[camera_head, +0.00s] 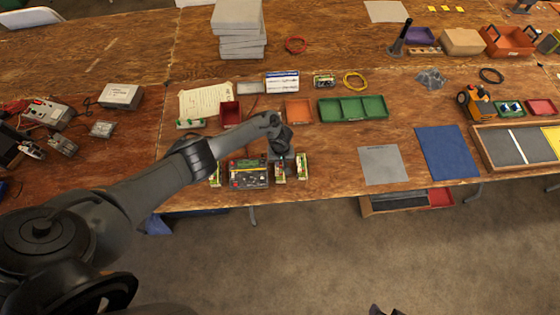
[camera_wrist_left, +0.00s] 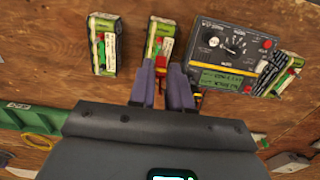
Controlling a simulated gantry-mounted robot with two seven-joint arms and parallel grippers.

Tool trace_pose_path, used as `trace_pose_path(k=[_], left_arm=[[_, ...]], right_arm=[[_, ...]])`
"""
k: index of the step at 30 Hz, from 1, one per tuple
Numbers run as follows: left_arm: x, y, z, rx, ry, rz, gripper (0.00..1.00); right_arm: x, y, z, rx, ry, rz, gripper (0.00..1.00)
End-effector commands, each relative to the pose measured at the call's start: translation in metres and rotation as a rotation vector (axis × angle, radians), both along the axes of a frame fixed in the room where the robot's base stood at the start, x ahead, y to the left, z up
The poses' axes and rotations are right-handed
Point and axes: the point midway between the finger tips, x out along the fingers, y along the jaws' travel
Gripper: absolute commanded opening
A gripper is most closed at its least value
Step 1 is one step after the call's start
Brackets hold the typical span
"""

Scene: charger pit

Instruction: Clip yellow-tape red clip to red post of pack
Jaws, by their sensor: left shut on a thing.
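My left gripper (camera_head: 281,152) reaches over the front of the bench, just right of the charger (camera_head: 248,175). In the left wrist view its fingers (camera_wrist_left: 164,76) are close together on a small red and yellow piece, which I take for the yellow-tape red clip (camera_wrist_left: 161,66). The fingertips are at the near end of the middle battery pack (camera_wrist_left: 161,36), and I cannot tell whether the clip touches its red post. That pack also shows in the head view (camera_head: 280,173). Another pack (camera_head: 303,167) stands to its right. Dark tips at the bottom edge may be my right gripper (camera_head: 386,311).
A third pack (camera_head: 215,175) stands left of the charger. Behind are a green tray (camera_head: 352,108), an orange tray (camera_head: 298,110) and a dark red bin (camera_head: 230,113). A grey mat (camera_head: 383,165) and a blue mat (camera_head: 447,152) lie to the right. The bench's front edge is close.

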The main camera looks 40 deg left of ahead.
Motion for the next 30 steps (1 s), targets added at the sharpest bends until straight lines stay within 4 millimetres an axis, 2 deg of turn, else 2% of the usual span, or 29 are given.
trace_pose_path(k=[15, 30], left_arm=[[0.0, -0.001, -0.032, -0.001, 0.001, -0.001, 0.01], [0.0, -0.001, -0.043, -0.001, 0.0, -0.001, 0.01]], right_arm=[[0.0, -0.002, -0.026, -0.008, 0.0, 0.005, 0.43], [0.0, 0.0, -0.034, 0.001, 0.0, -0.001, 0.43]])
